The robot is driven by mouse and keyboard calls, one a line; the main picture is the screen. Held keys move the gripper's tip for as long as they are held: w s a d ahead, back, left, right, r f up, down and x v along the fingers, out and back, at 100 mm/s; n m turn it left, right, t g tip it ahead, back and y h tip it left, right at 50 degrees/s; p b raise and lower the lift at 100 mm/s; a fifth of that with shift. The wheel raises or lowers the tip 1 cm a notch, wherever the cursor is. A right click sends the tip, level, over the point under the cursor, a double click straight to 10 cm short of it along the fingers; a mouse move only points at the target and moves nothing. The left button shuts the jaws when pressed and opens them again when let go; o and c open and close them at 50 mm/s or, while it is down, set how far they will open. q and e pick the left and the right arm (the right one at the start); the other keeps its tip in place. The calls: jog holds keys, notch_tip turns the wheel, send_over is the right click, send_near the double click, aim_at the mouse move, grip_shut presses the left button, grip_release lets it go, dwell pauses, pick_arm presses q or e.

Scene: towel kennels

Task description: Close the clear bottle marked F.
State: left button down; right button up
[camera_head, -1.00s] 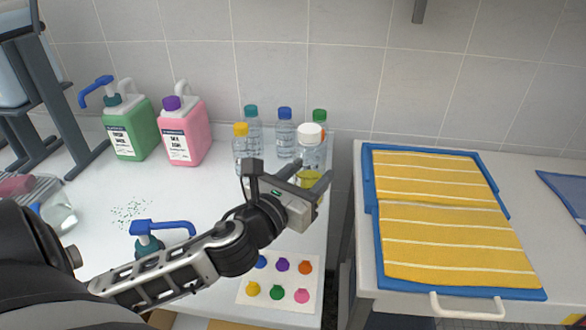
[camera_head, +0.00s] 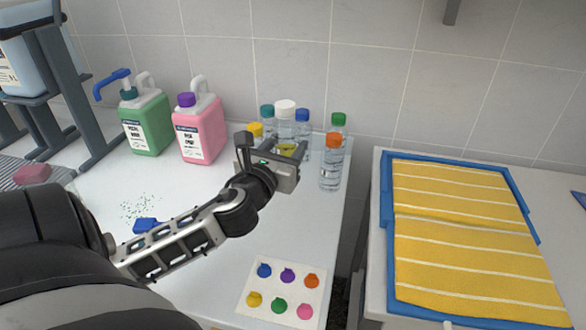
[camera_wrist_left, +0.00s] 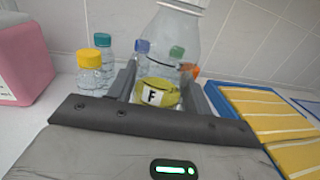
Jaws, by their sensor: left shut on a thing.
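The clear bottle marked F (camera_head: 285,131) has a white cap-like top (camera_head: 285,107) and a yellow band. In the left wrist view the bottle (camera_wrist_left: 172,38) stands between my fingers, with the F label (camera_wrist_left: 153,97) facing me; its upper end is cut off there. My left gripper (camera_head: 289,153) is shut on the bottle, around its yellow band. The bottle looks upright. Its base is hidden behind the gripper, so I cannot tell whether it touches the table. My right gripper is not in view.
Close around it stand clear bottles with yellow (camera_head: 255,129), teal (camera_head: 267,111), blue (camera_head: 303,115), green (camera_head: 338,119) and orange (camera_head: 334,140) caps. Green (camera_head: 150,125) and pink (camera_head: 200,132) jugs stand left. A colour-dot card (camera_head: 283,296) lies in front. Yellow towels (camera_head: 465,225) lie right.

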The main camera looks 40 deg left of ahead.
pick_arm(q)
jog(key=w+a+f+b, duration=0.1)
jog(key=w+f, duration=0.1)
jog(key=w+a+f, duration=0.2)
jog(key=w+f, duration=0.1)
jog(key=w+a+f+b, duration=0.1)
jog(key=w+a+f, duration=0.1)
jog(key=shift+w+a+f+b, duration=0.1)
jog(key=shift+w+f+b, duration=0.2)
jog(key=shift+w, duration=0.1)
jog(key=shift+r, duration=0.1)
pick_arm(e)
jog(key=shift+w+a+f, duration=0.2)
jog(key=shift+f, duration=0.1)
